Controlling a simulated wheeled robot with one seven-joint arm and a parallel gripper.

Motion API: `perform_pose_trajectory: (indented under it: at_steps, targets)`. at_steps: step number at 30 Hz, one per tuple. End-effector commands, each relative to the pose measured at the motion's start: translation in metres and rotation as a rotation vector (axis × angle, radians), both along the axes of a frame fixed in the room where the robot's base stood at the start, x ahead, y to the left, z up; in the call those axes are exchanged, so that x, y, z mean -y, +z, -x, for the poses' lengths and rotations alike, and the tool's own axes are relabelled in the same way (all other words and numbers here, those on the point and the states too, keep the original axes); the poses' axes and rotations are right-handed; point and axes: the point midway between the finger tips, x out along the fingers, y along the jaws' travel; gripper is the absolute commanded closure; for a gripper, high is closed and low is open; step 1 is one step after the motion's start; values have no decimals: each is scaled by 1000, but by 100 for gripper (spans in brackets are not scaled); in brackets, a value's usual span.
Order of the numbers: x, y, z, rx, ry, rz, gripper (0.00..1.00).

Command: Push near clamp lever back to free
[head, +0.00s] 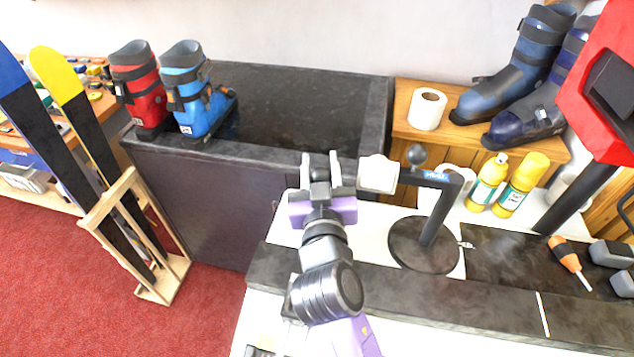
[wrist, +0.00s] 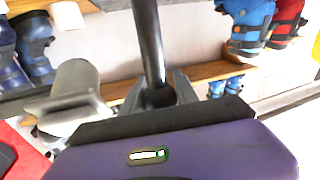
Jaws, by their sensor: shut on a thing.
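My gripper (head: 321,168) is above the front of the bench, left of a black clamp stand (head: 434,225) with a round base, a white pad (head: 378,174) and a dark ball knob (head: 417,155). In the wrist view a dark rod (wrist: 148,40), which looks like the clamp lever, rises from between the fingers. My gripper is shut on this rod.
Two yellow bottles (head: 487,182) and a white roll (head: 427,109) stand behind the stand. An orange-handled screwdriver (head: 565,258) lies to its right. Red (head: 143,90) and blue (head: 196,95) ski boots stand on the dark counter, back left. Skis lean in a wooden rack (head: 109,199).

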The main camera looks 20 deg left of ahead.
Motion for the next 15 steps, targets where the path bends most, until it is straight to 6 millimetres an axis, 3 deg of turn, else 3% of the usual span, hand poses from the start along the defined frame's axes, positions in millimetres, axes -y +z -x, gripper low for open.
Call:
perform_pose_trajectory:
  at_steps: [1,6,15]
  targets:
    - [0,-10,-9,-4,-3,3,100]
    - [0,-15,-26,-12,-3,5,100]
    - [1,-18,-29,-20,-4,8,100]
